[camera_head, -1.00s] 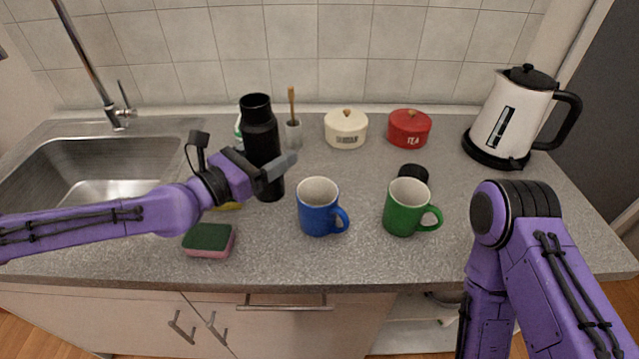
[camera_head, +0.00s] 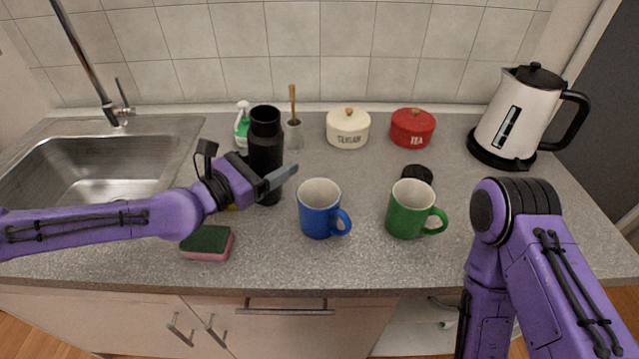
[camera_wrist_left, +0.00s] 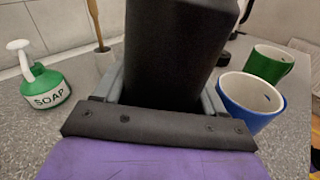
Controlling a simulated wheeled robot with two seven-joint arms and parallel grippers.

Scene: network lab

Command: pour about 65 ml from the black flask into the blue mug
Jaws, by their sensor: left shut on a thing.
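The black flask (camera_head: 266,146) stands close to upright, left of the blue mug, its open mouth facing up. In the left wrist view the flask (camera_wrist_left: 178,45) fills the middle between both fingers. I cannot tell whether its base touches the counter. The blue mug (camera_head: 317,213) stands upright on the counter with its handle to the right; it also shows in the left wrist view (camera_wrist_left: 243,108). No liquid is visible in it. My right gripper is out of view.
A green mug (camera_head: 409,212) stands right of the blue one, with a dark round object (camera_head: 417,174) behind it. A sponge (camera_head: 207,243) lies front left. A soap bottle (camera_head: 242,128), brush holder (camera_head: 294,134), cream pot (camera_head: 347,130), red tea pot (camera_head: 412,129) and kettle (camera_head: 512,118) stand behind.

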